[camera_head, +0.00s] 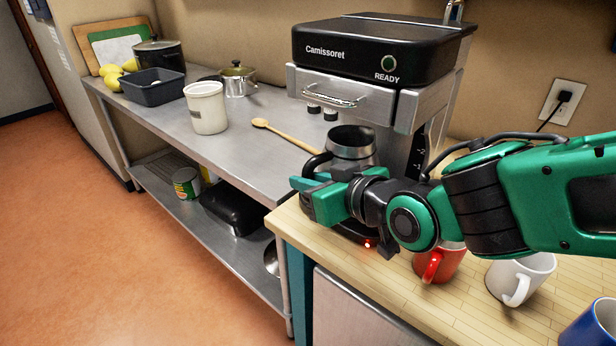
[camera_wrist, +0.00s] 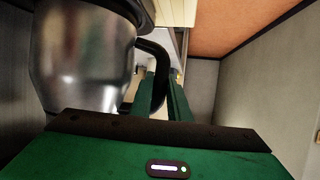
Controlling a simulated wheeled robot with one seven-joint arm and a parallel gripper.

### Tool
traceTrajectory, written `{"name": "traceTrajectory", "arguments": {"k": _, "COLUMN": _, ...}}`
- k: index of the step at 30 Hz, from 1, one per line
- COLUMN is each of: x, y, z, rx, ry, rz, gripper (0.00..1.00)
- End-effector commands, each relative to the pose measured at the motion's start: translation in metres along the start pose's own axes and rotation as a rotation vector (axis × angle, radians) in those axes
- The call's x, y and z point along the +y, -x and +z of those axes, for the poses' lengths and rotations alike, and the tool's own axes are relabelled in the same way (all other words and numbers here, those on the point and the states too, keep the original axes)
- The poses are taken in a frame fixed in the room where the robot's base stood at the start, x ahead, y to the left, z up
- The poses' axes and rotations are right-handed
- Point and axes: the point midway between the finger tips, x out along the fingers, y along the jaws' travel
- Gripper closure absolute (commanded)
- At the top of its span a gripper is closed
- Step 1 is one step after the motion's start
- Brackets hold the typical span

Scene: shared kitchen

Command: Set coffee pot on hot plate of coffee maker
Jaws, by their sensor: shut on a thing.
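The coffee pot (camera_head: 352,145) has a steel body and a black handle. It is upright at the front of the coffee maker (camera_head: 375,50), below the drawer-like brew part. My gripper (camera_head: 312,190) is shut on the black handle at the pot's left side. In the wrist view, the green fingers (camera_wrist: 165,95) close around the handle (camera_wrist: 155,65), and the steel body (camera_wrist: 85,60) fills the left. The hot plate (camera_head: 345,236) is mostly hidden behind my gripper; a red light glows at its front. I cannot tell whether the pot's base touches the plate.
A red mug (camera_head: 438,265), a white mug (camera_head: 520,277) and a blue mug (camera_head: 592,325) stand on the wooden counter (camera_head: 470,310) under and beside my arm. A wooden spoon (camera_head: 285,133), a white canister (camera_head: 206,107) and a steel pot (camera_head: 238,80) are on the steel table to the left.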

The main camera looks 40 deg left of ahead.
Motion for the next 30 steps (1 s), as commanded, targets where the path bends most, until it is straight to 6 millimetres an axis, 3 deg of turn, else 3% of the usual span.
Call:
{"name": "traceTrajectory", "arguments": {"k": 7, "x": 0.001, "y": 0.0, "z": 0.002, "rx": -0.002, "ry": -0.001, "rz": 0.001, "gripper": 1.0}}
{"name": "traceTrajectory", "arguments": {"k": 8, "x": 0.001, "y": 0.0, "z": 0.002, "rx": -0.002, "ry": -0.001, "rz": 0.001, "gripper": 0.8}}
{"name": "traceTrajectory", "arguments": {"k": 10, "x": 0.001, "y": 0.0, "z": 0.002, "rx": -0.003, "ry": -0.001, "rz": 0.001, "gripper": 0.63}}
{"name": "traceTrajectory", "arguments": {"k": 22, "x": 0.001, "y": 0.004, "z": 0.003, "rx": -0.004, "ry": -0.002, "rz": 0.001, "gripper": 0.62}}
{"name": "traceTrajectory", "arguments": {"k": 30, "x": 0.003, "y": 0.041, "z": 0.001, "rx": -0.002, "ry": -0.002, "rz": 0.003, "gripper": 0.62}}
